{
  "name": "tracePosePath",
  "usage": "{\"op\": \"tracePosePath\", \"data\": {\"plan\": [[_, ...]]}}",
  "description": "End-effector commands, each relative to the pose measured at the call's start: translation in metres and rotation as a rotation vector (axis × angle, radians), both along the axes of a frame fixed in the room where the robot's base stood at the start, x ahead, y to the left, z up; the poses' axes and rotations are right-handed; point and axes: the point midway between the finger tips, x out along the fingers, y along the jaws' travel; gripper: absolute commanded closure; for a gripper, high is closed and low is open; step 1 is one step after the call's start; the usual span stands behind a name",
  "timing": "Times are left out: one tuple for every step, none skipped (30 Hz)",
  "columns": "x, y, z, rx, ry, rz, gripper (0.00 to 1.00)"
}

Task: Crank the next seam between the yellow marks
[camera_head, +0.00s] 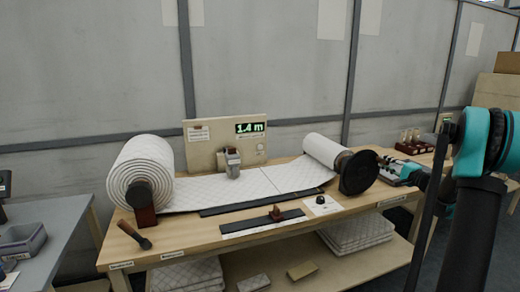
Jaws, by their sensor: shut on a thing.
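White quilted wadding (225,188) runs across the bench from a thick roll (133,165) on the left to a thinner roll (322,149) on the right. A thin seam (269,180) crosses the flat stretch, right of its middle. The yellow marks cannot be made out at this size. A black crank disc (357,174) stands at the right roll's outer end. My gripper (383,160) reaches in from the right and is shut at the crank's handle, which is mostly hidden by the fingers. A display (250,128) on the back panel reads 1.4 m.
A small grey device (232,160) stands behind the wadding. Dark strips (262,226), a brown-handled block (276,214) and a black knob (320,200) lie along the front. A mallet-like tool (134,234) lies front left. Folded wadding (357,232) sits on the shelf below.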

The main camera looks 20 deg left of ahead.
Motion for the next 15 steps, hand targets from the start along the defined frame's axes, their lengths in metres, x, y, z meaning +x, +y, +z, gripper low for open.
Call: {"op": "tracePosePath", "data": {"plan": [[0.0008, -0.0016, -0.0028, -0.001, 0.0, 0.0, 0.95], [0.0013, -0.0023, -0.0041, -0.001, 0.0, 0.0, 0.95], [0.0018, -0.0032, -0.0055, -0.001, 0.0, 0.0, 0.95], [0.0022, -0.0038, -0.0065, -0.001, 0.0, 0.0, 0.95], [0.0025, -0.0042, -0.0072, -0.001, 0.0, 0.001, 0.95], [0.0029, -0.0045, -0.0078, -0.001, 0.0, 0.001, 0.95], [0.0029, -0.0046, -0.0081, -0.001, 0.001, 0.001, 0.95], [0.003, -0.0046, -0.0081, -0.001, 0.001, 0.001, 0.95], [0.0029, -0.0046, -0.0081, -0.001, 0.001, 0.001, 0.95], [0.0029, -0.0046, -0.008, -0.001, 0.001, 0.001, 0.95], [0.003, -0.0045, -0.008, -0.001, 0.001, 0.001, 0.95], [0.0029, -0.0046, -0.0079, -0.001, 0.001, 0.001, 0.95], [0.003, -0.0045, -0.0079, -0.001, 0.001, 0.001, 0.95], [0.0031, -0.0046, -0.0079, 0.0, 0.0, 0.001, 0.95], [0.0031, -0.0047, -0.0082, 0.0, 0.0, 0.001, 0.95]]}}
